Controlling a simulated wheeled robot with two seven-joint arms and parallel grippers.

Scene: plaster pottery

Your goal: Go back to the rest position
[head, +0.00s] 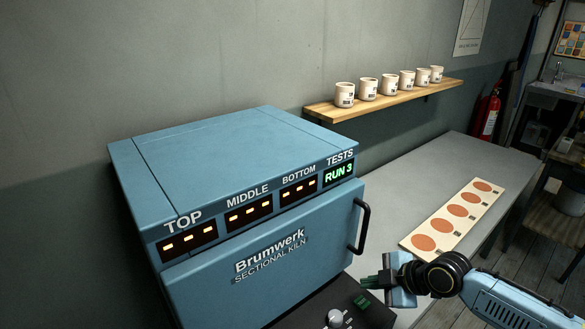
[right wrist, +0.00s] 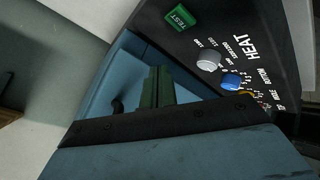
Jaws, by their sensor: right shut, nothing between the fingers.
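My right gripper (head: 368,283) is in front of the kiln's control panel, at the lower right of the head view. Its dark green fingers are shut and empty; they also show in the right wrist view (right wrist: 156,88). The blue kiln (head: 235,140) has its door (head: 265,255) closed. The green TEST button (right wrist: 181,18) is on the black panel, apart from the fingers in the right wrist view. My left gripper is not in view.
Several white mugs stand on a wooden wall shelf (head: 400,98). A board with orange discs (head: 456,215) lies on the grey table (head: 400,190) right of the kiln, close to my right arm. The black door handle (head: 361,226) sticks out. A fire extinguisher (head: 489,116) hangs behind.

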